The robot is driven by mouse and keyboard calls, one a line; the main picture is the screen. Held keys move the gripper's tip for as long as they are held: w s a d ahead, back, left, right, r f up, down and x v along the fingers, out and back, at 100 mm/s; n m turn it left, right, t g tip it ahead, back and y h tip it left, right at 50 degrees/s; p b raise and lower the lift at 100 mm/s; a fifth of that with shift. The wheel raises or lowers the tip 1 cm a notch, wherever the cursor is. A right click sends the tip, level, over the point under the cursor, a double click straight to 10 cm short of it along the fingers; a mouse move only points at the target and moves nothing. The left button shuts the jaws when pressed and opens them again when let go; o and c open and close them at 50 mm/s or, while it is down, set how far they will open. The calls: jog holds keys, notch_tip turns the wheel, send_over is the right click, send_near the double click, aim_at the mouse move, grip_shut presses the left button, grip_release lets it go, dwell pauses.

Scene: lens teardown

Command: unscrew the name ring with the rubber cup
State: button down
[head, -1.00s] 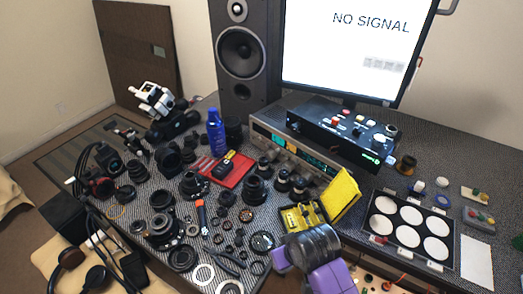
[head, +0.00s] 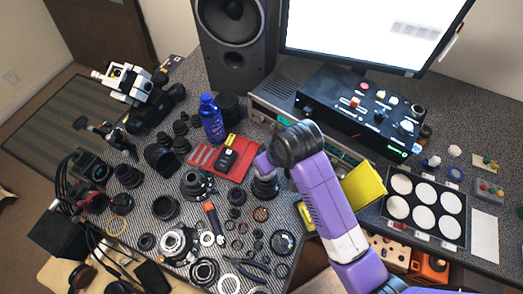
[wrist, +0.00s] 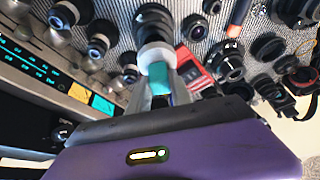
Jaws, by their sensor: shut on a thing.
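In the wrist view, my gripper (wrist: 160,88) is shut on a teal piece with a pale grey round end, which I take to be the rubber cup (wrist: 154,53). The grey end lines up with the end of a black lens barrel (wrist: 153,20); whether they touch I cannot tell. The name ring cannot be made out behind the cup. In the head view, my gripper (head: 264,163) is above a standing black lens (head: 265,188), beside the red tray; my purple arm partly hides the fingers and cup.
A red tray (head: 203,158) and a blue bottle (head: 211,118) stand left of my gripper. Many lens parts and rings crowd the table's left front. A yellow case (head: 364,187) and black box (head: 362,110) are to the right. A six-dish tray (head: 449,252) lies farther right.

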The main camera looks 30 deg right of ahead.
jog(key=shift+f, duration=1.55)
jog(key=shift+s+f, duration=0.15)
jog(key=shift+f, duration=0.05)
jog(key=shift+f, duration=0.4)
dwell(0.7)
